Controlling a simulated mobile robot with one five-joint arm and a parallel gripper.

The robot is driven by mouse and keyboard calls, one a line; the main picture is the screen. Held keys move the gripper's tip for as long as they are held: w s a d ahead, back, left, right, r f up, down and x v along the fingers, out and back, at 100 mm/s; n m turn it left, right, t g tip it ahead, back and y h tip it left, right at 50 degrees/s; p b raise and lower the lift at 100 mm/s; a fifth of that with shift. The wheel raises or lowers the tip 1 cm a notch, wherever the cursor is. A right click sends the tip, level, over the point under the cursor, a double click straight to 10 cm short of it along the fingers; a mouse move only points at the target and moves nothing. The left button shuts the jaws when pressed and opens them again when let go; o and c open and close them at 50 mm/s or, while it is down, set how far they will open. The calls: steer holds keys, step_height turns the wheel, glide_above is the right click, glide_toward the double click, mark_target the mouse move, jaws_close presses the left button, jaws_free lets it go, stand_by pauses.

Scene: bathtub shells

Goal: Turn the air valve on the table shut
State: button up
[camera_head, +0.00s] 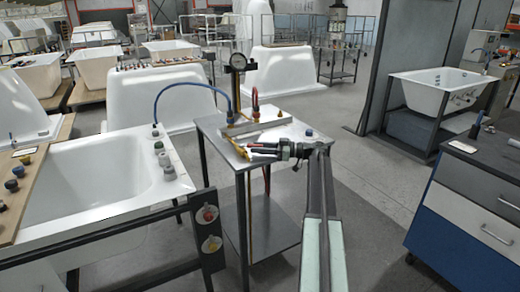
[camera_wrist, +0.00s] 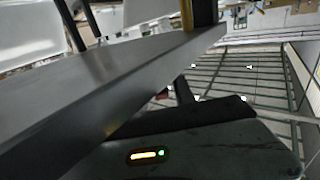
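The small metal table (camera_head: 215,124) stands in the middle of the head view. A brass valve fitting (camera_head: 238,149) lies along its front left part. A gauge (camera_head: 238,62) stands on a post behind it. My gripper (camera_head: 251,151) reaches in from the right, low over the tabletop, with its fingertips close to the brass. I cannot tell whether they touch it, or how the valve handle stands. In the wrist view a grey bar-like edge crosses the picture, with a brass upright (camera_wrist: 187,14) behind it. The fingertips are not clear there.
A white bathtub (camera_head: 100,207) stands close on the left. A blue and white cabinet (camera_head: 465,215) is on the right, with open floor between.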

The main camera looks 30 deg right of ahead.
steer(key=shift+a, duration=0.1)
steer(key=v, duration=0.8)
